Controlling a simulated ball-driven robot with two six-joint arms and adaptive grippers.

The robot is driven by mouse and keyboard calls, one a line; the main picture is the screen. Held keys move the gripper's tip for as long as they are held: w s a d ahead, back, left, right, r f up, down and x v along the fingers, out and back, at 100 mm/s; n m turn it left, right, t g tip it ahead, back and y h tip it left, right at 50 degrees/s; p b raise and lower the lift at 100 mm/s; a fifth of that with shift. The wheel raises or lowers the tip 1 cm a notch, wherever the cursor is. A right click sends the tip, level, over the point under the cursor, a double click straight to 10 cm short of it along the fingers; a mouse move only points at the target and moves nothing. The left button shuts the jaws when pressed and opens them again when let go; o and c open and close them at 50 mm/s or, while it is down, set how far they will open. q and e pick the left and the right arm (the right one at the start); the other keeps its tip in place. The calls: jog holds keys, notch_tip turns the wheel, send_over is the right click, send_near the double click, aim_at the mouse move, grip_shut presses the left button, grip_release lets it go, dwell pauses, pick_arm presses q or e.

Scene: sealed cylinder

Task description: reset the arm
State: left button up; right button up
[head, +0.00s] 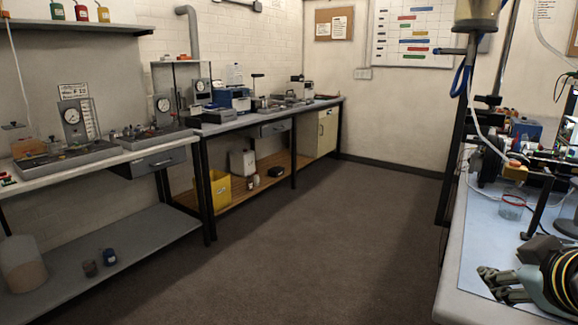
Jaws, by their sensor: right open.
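My right gripper (490,281) shows at the bottom right, with its fingers pointing left. It is open, and I see nothing between its fingers. Its dark wrist, with yellow-black rings, runs to the right edge of the picture. The gripper is over the near end of the pale blue-topped bench (486,228). A clear cup with a red rim (512,207) stands farther back on that bench, apart from the gripper. My left gripper is out of the picture.
Close behind the right gripper are a black stand (533,221) and crowded apparatus with tubes (515,168). A dark upright post (452,135) rises at the bench's left edge. Benches with gauges (160,104) line the left wall. The dark floor (300,240) between is clear.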

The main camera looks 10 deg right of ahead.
jog(key=s+a+f+m+g+y, duration=0.1)
jog(key=s+a+f+g+y, duration=0.25)
jog(key=s, duration=0.55)
jog(key=s+a+f+m+g, duration=0.1)
jog(key=s+a+f+g, duration=0.25)
jog(key=s+a, duration=0.4)
jog(key=s+d+f+b, duration=0.1)
jog(key=f+b, duration=0.1)
jog(key=f, duration=1)
jog(key=s+d+f+g+b, duration=0.1)
jog(key=s+d+f+b, duration=0.1)
jog(key=f, duration=0.9)
jog(key=s+d+f+b, duration=0.1)
jog(key=f+b, duration=0.2)
jog(key=f, duration=0.9)
jog(key=s+d+f+m+g+b, duration=0.1)
jog(key=s+f+b, duration=0.3)
jog(key=s+f, duration=1.4)
jog(key=shift+d+f, duration=0.2)
jog(key=shift+f, duration=0.65)
